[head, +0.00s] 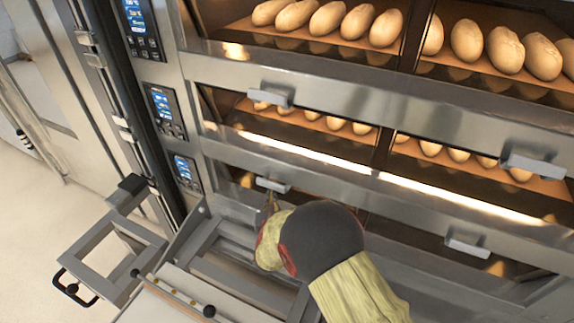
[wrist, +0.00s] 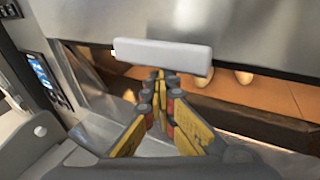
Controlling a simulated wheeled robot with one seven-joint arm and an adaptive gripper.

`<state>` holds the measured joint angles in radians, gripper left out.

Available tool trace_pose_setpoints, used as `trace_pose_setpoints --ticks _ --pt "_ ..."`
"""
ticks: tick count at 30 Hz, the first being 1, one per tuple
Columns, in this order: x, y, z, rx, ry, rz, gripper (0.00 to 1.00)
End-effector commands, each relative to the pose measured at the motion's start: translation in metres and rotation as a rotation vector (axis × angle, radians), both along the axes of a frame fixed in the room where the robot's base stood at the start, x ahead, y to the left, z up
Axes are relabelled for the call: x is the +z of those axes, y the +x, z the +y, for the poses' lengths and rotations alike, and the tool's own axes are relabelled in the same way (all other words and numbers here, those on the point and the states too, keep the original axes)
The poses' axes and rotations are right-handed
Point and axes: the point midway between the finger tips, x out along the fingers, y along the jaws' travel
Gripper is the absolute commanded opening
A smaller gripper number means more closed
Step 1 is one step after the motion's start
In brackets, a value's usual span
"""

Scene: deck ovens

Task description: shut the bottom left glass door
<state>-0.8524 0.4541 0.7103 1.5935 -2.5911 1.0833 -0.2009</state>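The bottom left glass door (head: 235,176) is in the lowest oven deck, with a pale grey bar handle (head: 273,185) on its steel upper edge. The handle is large in the wrist view (wrist: 165,56), with a gap and a warm-lit interior with bread below it. How far the door stands open is hard to tell. My gripper (head: 269,203) is just below the handle. In the wrist view its yellow fingers (wrist: 162,78) converge with their tips together, holding nothing, at or just under the handle's lower edge. Contact is unclear. My wrist hides much of the lower door in the head view.
Two more decks with loaves (head: 330,20) are above. The bottom right handle (head: 467,247) is to the right. Control panels (head: 185,170) line the left side. A metal frame with a black handle (head: 72,290) stands at lower left. Pale floor (head: 40,225) shows at far left.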

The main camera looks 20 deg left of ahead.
Motion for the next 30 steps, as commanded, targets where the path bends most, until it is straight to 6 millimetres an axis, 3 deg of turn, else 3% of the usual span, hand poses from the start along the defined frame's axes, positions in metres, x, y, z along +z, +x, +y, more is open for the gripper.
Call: trace_pose_setpoints --ticks 1,21,30 --pt "0.013 0.008 0.0 -0.011 0.018 -0.018 0.0" --pt "0.002 -0.052 -0.021 -0.001 0.002 -0.003 0.0" --pt "0.001 -0.062 -0.025 -0.001 0.003 -0.003 0.0"
